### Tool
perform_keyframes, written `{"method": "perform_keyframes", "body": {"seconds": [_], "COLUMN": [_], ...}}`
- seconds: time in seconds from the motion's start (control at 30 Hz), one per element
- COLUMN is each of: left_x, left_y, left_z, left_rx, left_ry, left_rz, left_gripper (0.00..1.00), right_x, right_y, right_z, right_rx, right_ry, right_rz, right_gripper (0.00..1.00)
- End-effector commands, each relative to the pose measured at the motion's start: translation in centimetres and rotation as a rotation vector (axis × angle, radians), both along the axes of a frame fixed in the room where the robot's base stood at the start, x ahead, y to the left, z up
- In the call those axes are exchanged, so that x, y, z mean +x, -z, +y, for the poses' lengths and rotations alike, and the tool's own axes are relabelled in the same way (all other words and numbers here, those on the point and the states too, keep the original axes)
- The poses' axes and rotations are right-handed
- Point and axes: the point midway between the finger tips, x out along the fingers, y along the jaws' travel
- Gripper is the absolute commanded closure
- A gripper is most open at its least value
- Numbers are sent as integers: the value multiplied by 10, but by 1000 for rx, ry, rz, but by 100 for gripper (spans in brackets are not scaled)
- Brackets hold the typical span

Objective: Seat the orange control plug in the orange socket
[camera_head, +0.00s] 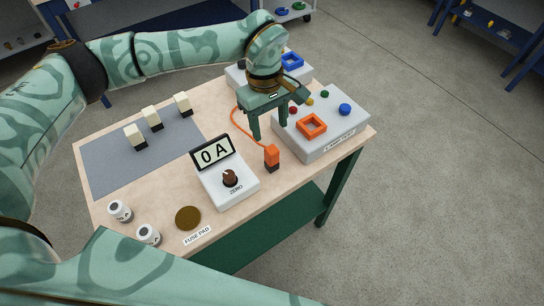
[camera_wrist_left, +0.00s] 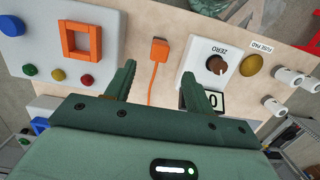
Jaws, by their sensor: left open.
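The orange control plug (camera_head: 271,155) has a dark lower end and stands on the table between the meter box and the socket box. Its orange cord loops back behind my left gripper (camera_head: 270,130). The plug also shows in the left wrist view (camera_wrist_left: 158,47), ahead of the gap between the fingertips. My left gripper (camera_wrist_left: 160,72) is open and empty, above and behind the plug, apart from it. The orange socket (camera_head: 312,125) is a square frame on top of the grey box right of the plug; it also shows in the left wrist view (camera_wrist_left: 82,40). My right gripper is out of view.
The grey socket box (camera_head: 325,143) carries coloured buttons. The meter box (camera_head: 230,186) with a knob and a "0 A" display (camera_head: 212,152) stands left of the plug. Pale blocks stand on a grey mat (camera_head: 115,170). White fuses and a brown pad (camera_head: 188,218) are near the front edge.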

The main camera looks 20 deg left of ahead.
Motion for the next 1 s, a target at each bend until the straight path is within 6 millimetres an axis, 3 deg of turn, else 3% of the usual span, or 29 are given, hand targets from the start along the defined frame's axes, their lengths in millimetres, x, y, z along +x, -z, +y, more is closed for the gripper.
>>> {"method": "perform_keyframes", "body": {"seconds": [0.03, 0.13, 0.43, 0.6, 0.73, 0.97, 1.0], "left_x": [-2, -4, -5, -7, -7, -7, -7], "left_y": [16, 37, 67, 97, 109, 110, 110], "left_z": [-2, -4, -7, -7, -9, -8, -8], "left_rx": [-1, -2, -4, -3, -4, -3, -3], "left_ry": [-1, -1, -1, -2, -2, -1, -1], "left_rz": [5, 4, 2, 4, 2, 0, 0], "left_gripper": [46, 46, 46, 46, 46, 46, 55], "right_x": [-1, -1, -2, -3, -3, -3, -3], "right_y": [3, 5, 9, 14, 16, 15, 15], "right_z": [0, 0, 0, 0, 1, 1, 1], "right_rx": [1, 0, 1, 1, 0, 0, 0], "right_ry": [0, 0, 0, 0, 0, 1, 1], "right_rz": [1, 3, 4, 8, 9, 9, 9], "right_gripper": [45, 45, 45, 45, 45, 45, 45]}}
